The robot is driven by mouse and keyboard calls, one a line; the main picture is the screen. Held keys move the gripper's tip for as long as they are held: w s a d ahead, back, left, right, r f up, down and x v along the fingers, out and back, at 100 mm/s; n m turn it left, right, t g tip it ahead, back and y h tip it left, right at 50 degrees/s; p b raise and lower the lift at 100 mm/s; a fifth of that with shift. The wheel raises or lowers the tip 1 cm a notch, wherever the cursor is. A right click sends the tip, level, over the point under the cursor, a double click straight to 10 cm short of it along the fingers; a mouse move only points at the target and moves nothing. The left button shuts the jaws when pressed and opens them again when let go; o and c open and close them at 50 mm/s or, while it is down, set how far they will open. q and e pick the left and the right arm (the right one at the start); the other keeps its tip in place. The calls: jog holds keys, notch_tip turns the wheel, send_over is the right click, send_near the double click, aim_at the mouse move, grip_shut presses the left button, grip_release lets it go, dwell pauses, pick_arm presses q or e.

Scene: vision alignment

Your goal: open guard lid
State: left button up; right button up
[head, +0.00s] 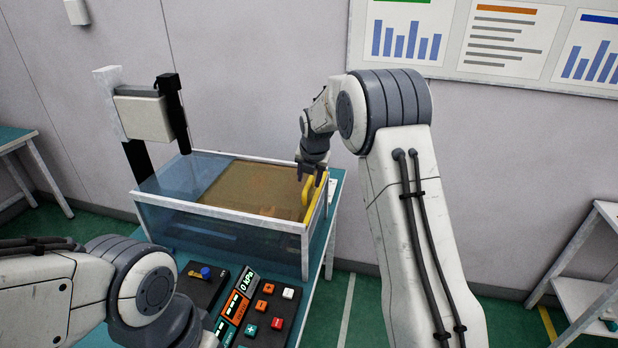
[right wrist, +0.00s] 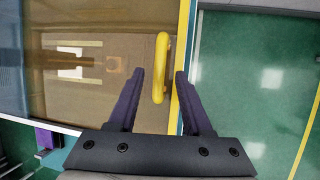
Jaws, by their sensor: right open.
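The guard is a clear blue-walled box with a pale frame (head: 305,228) on the teal table. Its amber see-through lid (head: 255,190) lies level across the top and also fills the left of the right wrist view (right wrist: 100,95). A yellow handle (head: 309,190) stands at the lid's right edge. My right gripper (head: 312,176) is open above the handle. In the right wrist view, the handle (right wrist: 161,66) shows between the two dark fingers; I cannot tell whether they touch it. My left arm enters at lower left; its gripper is out of view.
A control panel (head: 260,312) with several coloured buttons and a small box with a blue knob (head: 205,272) stand in front of the guard. A post-mounted grey unit (head: 143,118) rises at the box's back left. Green floor (right wrist: 255,90) is clear to the right.

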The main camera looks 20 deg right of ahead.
jog(key=shift+w+f, duration=0.3)
jog(key=shift+f, duration=0.3)
grip_shut()
dwell(1.1)
